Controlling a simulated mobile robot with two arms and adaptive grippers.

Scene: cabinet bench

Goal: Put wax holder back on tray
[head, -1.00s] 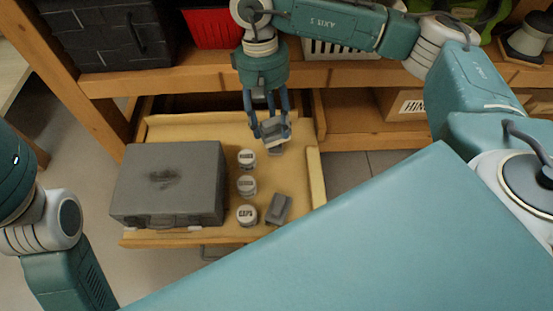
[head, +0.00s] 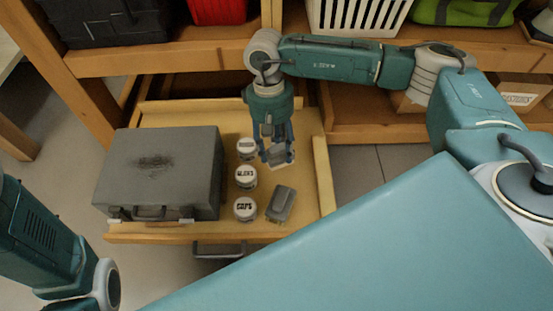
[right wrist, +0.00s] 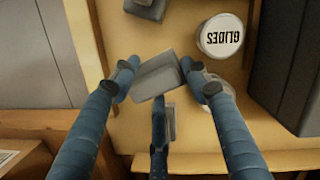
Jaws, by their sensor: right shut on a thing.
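My right gripper (head: 273,150) reaches down over the right side of the pull-out wooden tray (head: 310,213), shut on a small grey block, which I take for the wax holder (head: 279,156). In the right wrist view, the gripper (right wrist: 155,88) has its fingertips against the tilted grey wax holder (right wrist: 157,76), with a bare part of the tray (right wrist: 180,42) below. I cannot tell whether the wax holder touches the tray. A second grey block (head: 281,204) lies on the tray nearer the front. My left arm shows at the left edge; its gripper is out of view.
A grey case (head: 160,175) fills the tray's left side. White-lidded jars stand in a row beside it: one marked GLIDES (right wrist: 221,36), one marked CAPS (head: 245,209) and another (head: 245,148) behind. A wooden shelf edge (head: 190,58) runs behind the tray.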

